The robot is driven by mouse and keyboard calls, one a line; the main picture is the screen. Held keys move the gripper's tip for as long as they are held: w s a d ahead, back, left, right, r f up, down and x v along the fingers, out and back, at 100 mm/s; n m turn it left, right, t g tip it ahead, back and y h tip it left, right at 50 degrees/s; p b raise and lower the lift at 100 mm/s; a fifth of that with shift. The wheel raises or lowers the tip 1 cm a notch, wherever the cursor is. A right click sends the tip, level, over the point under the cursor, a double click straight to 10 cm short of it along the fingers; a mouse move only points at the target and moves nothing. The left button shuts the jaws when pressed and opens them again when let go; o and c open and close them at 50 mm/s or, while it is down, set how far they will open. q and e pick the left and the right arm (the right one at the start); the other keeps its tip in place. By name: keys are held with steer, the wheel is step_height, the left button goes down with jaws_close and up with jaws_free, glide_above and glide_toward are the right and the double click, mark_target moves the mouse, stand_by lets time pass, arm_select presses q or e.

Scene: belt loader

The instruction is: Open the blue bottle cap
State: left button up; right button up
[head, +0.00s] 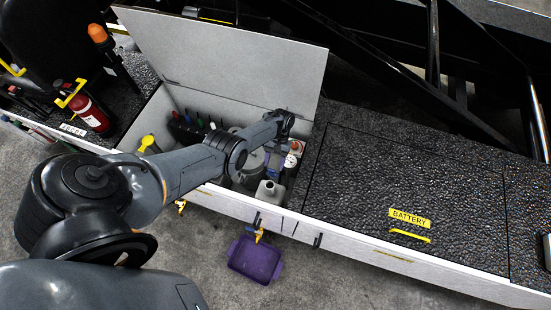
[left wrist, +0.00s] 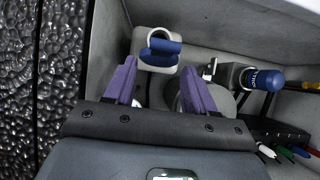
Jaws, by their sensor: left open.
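My left gripper (left wrist: 158,68) is open, with its two purple fingers apart and pointing into the storage box. In the left wrist view, a blue and whitish ring-shaped part (left wrist: 161,47) sits on a pale container (left wrist: 146,62) just beyond the gap between the fingertips. I cannot tell whether the fingers touch it. A blue, lettered cylinder (left wrist: 264,79) lies to the right of the fingers, clear of them. In the head view the left gripper (head: 274,150) is inside the box; the arm hides part of the contents. The right gripper is not in view.
The open storage box (head: 245,214) has its raised lid (head: 230,60) behind the arm. A grey jug (head: 270,193) and an orange-topped container (head: 296,147) stand inside. Coloured-handled tools (head: 200,122) line the back. A purple bin (head: 255,259) sits on the floor.

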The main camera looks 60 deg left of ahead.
arm_select(q)
steer(key=p+v, duration=0.1)
steer(key=v, duration=0.9)
steer(key=shift+r, duration=0.35)
steer(key=shift+w+a, duration=0.15)
steer(key=shift+c, duration=0.4)
